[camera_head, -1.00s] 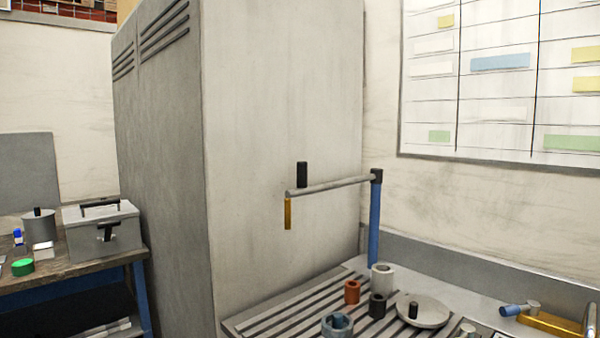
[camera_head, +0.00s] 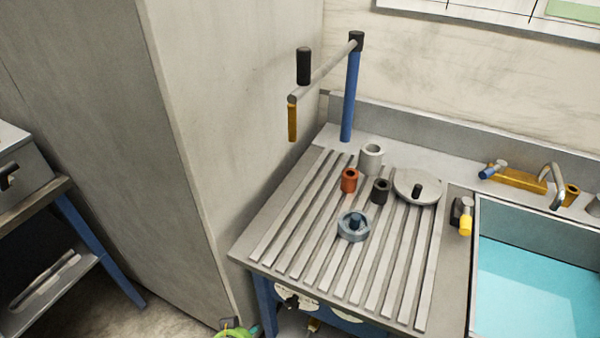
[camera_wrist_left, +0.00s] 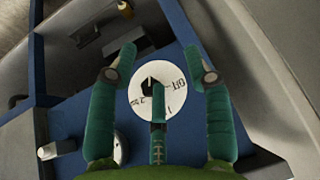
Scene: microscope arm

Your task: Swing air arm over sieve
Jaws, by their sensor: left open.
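The air arm (camera_head: 325,70) is a grey bar on a blue post (camera_head: 350,95) at the back left of the drainboard. It has an upright black handle (camera_head: 304,66) and a brass nozzle (camera_head: 292,122) hanging at its free end, left of the slats. A blue-grey ring (camera_head: 346,233), possibly the sieve, sits on the slats with a dark piece inside. My left gripper (camera_wrist_left: 160,52) is open and empty, its teal fingers facing a white dial (camera_wrist_left: 180,95) marked OFF on a blue panel. A green part of it shows at the head view's bottom edge. My right gripper is not in view.
An orange cup (camera_head: 349,181), a black cup (camera_head: 380,191), a white cup (camera_head: 371,157) and a round lid (camera_head: 420,187) stand on the slatted drainboard (camera_head: 285,240). A water-filled sink (camera_head: 530,280) is at right. A tall grey cabinet (camera_head: 240,130) stands at left.

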